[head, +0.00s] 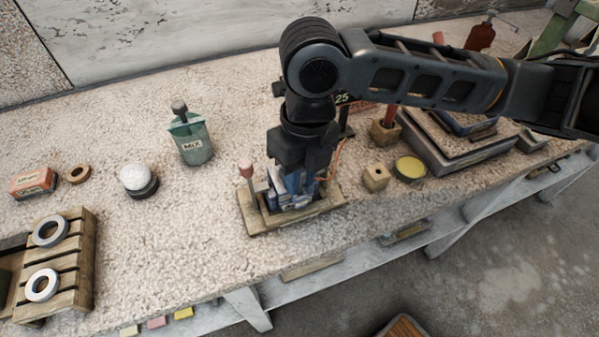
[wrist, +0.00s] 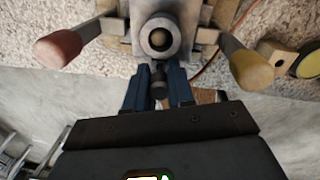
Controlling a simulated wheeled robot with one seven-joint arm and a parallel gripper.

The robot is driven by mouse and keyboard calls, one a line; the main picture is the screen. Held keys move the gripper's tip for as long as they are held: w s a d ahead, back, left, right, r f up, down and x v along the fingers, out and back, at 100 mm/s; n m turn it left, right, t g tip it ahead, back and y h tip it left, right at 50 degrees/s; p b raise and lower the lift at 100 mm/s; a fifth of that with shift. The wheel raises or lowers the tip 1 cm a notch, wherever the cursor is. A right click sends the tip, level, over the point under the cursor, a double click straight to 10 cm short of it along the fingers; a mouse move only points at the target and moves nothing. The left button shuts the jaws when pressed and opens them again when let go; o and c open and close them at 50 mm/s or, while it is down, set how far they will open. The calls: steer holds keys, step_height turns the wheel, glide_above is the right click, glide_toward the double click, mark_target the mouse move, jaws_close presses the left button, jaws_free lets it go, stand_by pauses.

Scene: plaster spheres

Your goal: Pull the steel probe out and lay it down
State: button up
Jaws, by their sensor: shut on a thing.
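My gripper (wrist: 158,92) points down over a wooden-based fixture (head: 262,222) near the front of the bench. Its blue fingers are shut on a small dark-tipped piece, apparently the steel probe (wrist: 158,75). In the head view my gripper hides most of the probe. In the wrist view a round steel socket (wrist: 158,24) with a dark opening sits just beyond the fingertips. I cannot tell whether the probe is still in the fixture. A pink-ended handle (wrist: 58,48) and a yellow-ended handle (wrist: 250,70) stand either side of the socket.
A white sphere (head: 137,175) sits on a dark ring left of the fixture. A green MIX container (head: 191,145) stands behind. A wooden block (head: 376,178) and a yellow round tin (head: 410,168) are to the right. A slatted crate (head: 65,262) bears rings. Bench between crate and fixture is clear.

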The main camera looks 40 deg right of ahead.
jaws_close()
steer(key=shift+r, duration=0.15)
steer(key=shift+r+p, duration=1.95)
steer(key=shift+r, duration=0.85)
